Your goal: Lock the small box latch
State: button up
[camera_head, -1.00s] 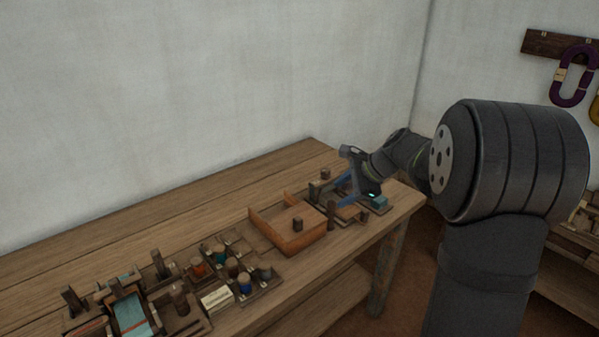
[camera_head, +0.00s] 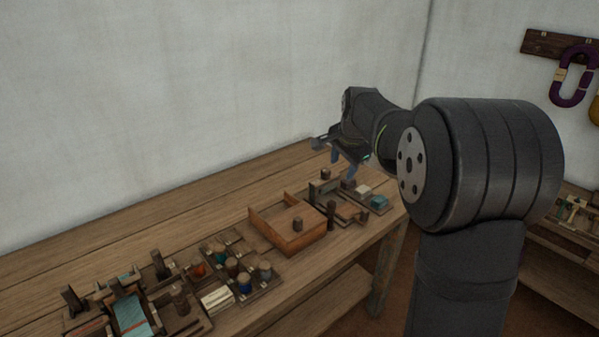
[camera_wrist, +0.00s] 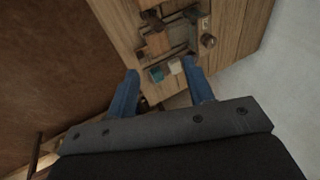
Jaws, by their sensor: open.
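A low orange-brown box (camera_head: 272,236) stands on the bench, with a dark knobbed post (camera_head: 298,224) at it. Just right of it is a small wooden fixture (camera_head: 349,214) with dark posts, a pale block (camera_head: 364,190) and a teal block (camera_head: 379,202). I cannot tell which part is the latch. My gripper (camera_head: 343,168) is open and empty, raised above the far side of this fixture.
A rack of small colored pots (camera_head: 230,266) and a small loom-like frame (camera_head: 130,312) stand farther left on the wooden bench (camera_head: 200,208). The rear strip of the bench is clear. A plain wall rises behind it.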

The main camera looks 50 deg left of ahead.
jog(key=x, duration=0.6)
jog(key=v, duration=1)
jog(key=s+a+f, duration=0.2)
jog(key=s+a, duration=0.2)
jog(key=s, duration=0.8)
jog(key=shift+f, duration=0.2)
jog(key=m+g+y, duration=0.1)
jog(key=m+y, duration=1.3)
jog(key=m, duration=0.4)
send_near(331, 204)
jog(key=a, duration=0.3)
jog(key=w+a, duration=0.1)
jog(key=a, duration=0.3)
jog(key=a+f, duration=0.1)
jog(key=a, duration=0.2)
jog(key=shift+w+a, duration=0.35)
